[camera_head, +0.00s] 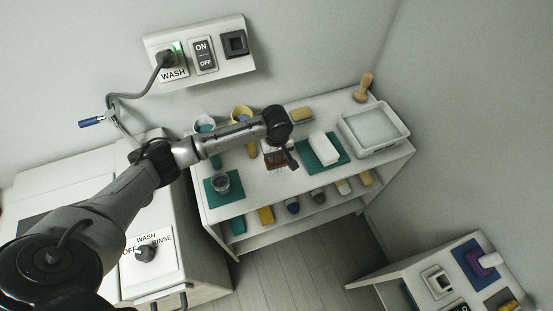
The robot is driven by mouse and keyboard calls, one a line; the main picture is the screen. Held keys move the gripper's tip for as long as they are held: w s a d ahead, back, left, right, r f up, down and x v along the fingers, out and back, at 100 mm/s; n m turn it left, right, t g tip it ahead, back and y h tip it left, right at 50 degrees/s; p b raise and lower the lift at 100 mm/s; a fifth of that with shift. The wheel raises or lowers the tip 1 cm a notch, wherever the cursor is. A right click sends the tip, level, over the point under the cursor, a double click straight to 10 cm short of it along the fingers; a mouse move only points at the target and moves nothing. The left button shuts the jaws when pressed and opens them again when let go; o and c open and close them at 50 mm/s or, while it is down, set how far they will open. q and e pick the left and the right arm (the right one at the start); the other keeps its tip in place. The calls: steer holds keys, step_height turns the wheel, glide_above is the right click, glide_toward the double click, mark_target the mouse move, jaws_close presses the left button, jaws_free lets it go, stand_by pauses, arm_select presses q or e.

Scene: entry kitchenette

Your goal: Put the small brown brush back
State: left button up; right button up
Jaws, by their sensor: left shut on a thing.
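My left arm reaches in from the left over the white shelf unit (225,228). My left gripper (290,160) points down above the middle of its top and is shut on a small brown thing (273,158), which looks like the small brown brush. The arm's wrist hides part of it, and I cannot tell whether it touches the shelf top. My right gripper is not in view.
On the top stand a grey cup on a teal mat (212,195), a white block (323,146) on another teal mat, a white tray (401,134), a yellow sponge (301,115) and a wooden-handled tool (363,88). Several small items fill the lower shelf. A second unit stands lower right.

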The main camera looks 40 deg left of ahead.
mark_target(277, 161)
arm_select(q)
steer(key=shift+f, duration=0.35)
step_height(277, 161, down, 3)
steer(key=shift+r+p, duration=0.2)
steer(key=shift+p, duration=0.85)
steer(key=shift+f, duration=0.15)
steer(key=shift+f, duration=0.2)
steer(key=o, duration=1.1)
